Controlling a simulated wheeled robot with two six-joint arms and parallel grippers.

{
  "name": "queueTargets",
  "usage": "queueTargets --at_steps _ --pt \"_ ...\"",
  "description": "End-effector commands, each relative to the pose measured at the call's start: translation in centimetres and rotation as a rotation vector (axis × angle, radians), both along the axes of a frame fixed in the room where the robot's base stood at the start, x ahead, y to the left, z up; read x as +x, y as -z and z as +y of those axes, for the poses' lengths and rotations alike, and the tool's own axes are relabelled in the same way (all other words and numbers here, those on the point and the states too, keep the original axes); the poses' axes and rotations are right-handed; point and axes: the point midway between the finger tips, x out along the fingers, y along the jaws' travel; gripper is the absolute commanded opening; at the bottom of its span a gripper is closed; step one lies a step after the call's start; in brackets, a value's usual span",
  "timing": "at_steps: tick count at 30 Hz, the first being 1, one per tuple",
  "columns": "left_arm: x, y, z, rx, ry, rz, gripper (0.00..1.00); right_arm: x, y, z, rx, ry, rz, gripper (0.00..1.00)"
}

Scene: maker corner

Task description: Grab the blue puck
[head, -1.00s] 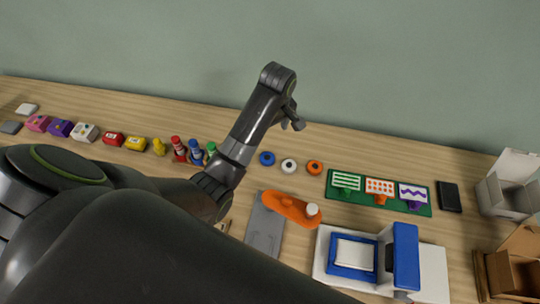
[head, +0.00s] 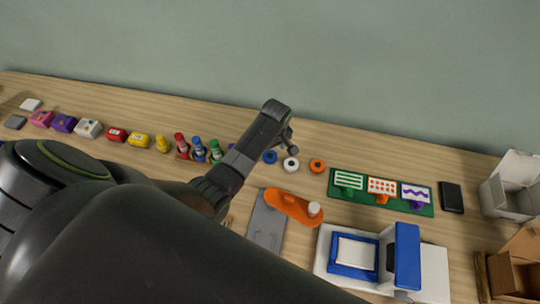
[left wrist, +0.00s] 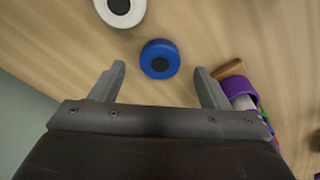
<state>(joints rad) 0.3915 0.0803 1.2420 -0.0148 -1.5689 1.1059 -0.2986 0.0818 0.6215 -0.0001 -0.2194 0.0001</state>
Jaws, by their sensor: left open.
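The blue puck (left wrist: 159,59) is a short blue disc with a dark round centre, lying on the wooden table. In the left wrist view it sits between and a little beyond the two fingertips of my left gripper (left wrist: 158,72), touching neither. The gripper is open and empty. In the head view the blue puck (head: 270,157) shows just right of my left forearm, beside the left gripper (head: 291,140), whose fingers are small and partly hidden there. My right gripper is not in view.
A white puck (head: 291,164) and an orange puck (head: 317,166) lie right of the blue one. Several coloured bottles (head: 198,149) stand close on the left.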

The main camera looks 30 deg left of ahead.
Motion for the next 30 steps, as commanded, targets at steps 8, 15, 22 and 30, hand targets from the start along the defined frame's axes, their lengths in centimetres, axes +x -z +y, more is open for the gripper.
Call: queueTargets --at_steps 8,15,22,30 --pt "0.1 2.6 0.3 0.001 0.0 0.001 0.69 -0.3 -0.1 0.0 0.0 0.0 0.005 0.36" --pt "0.2 2.8 0.4 0.0 0.0 -0.001 0.69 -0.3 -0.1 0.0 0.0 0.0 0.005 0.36" --pt "0.2 2.7 0.4 0.0 0.0 -0.001 0.44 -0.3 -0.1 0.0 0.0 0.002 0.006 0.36" --pt "0.2 2.7 0.4 0.0 0.0 -0.001 0.21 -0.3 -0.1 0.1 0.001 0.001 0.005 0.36"
